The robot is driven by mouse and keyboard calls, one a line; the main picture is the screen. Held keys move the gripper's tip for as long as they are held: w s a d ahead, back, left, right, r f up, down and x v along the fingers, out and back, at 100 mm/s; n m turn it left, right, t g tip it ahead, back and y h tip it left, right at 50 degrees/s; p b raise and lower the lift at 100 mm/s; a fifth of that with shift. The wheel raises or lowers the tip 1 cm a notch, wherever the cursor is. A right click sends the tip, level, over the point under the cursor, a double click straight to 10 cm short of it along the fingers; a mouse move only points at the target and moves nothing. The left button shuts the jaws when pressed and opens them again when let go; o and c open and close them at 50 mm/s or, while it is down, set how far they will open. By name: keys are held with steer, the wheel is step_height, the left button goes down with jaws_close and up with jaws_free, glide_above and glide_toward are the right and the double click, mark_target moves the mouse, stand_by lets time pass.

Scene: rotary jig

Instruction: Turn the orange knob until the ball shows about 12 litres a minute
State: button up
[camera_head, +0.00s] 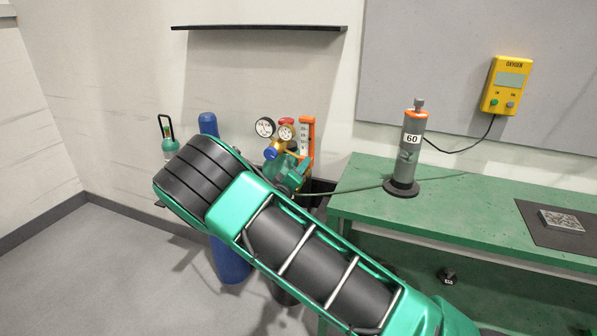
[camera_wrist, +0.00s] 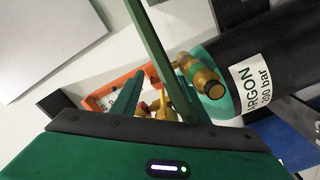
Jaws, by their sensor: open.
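The flowmeter (camera_head: 306,134) is an upright orange frame with a white scale, beside the gauges in the head view. In the wrist view part of its orange frame (camera_wrist: 97,98) shows behind my fingers. Its ball is too small to make out, and I cannot pick out the orange knob clearly. My gripper (camera_wrist: 137,40) is open, its two green fingers apart with nothing seen held between them. A brass valve fitting (camera_wrist: 205,82) is just right of the fingers. In the head view my arm covers much of the space below the gauges.
Two round gauges (camera_head: 265,127) and a blue knob (camera_head: 270,153) crowd the flowmeter. The black argon cylinder (camera_wrist: 285,50) lies close by in the wrist view. A green bench (camera_head: 470,190) with a grey cylinder marked 60 (camera_head: 411,150) stands at right.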

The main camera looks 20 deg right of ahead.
jaws_close()
steer(key=shift+f+m, duration=0.1)
steer(key=shift+m, duration=2.3)
jaws_free()
steer(key=shift+s, duration=0.1)
steer(key=v, duration=1)
steer(key=shift+s+a, duration=0.2)
steer(key=shift+a, duration=0.05)
